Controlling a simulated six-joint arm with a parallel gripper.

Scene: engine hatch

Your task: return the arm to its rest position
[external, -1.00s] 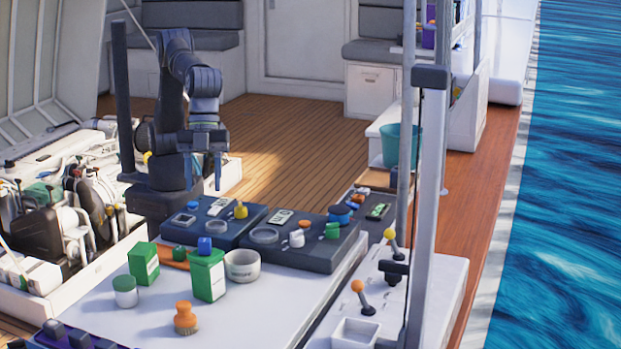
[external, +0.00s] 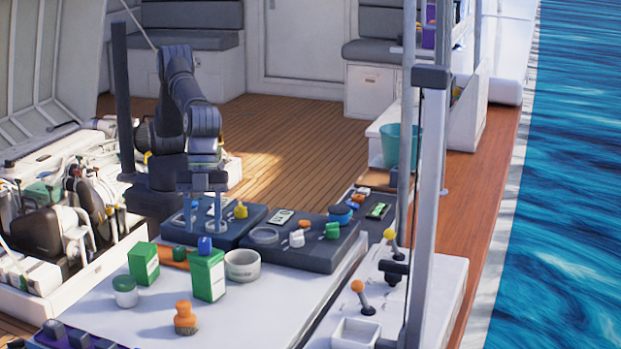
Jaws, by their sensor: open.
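My gripper (external: 203,216) hangs down in front of my dark arm, its two fingers apart and nothing between them. It is over or just in front of the left dark tray (external: 250,228); its exact height above the tray I cannot tell. The fingers partly hide small items on that tray. A yellow-knobbed part (external: 241,211) stands on the tray just right of the gripper.
A right dark tray (external: 322,258) holds small parts. Green boxes (external: 208,275), a white bowl (external: 242,265), a green-lidded jar (external: 125,291) and an orange-topped brush (external: 185,318) stand on the white table (external: 255,318). The open engine hatch (external: 70,235) lies left.

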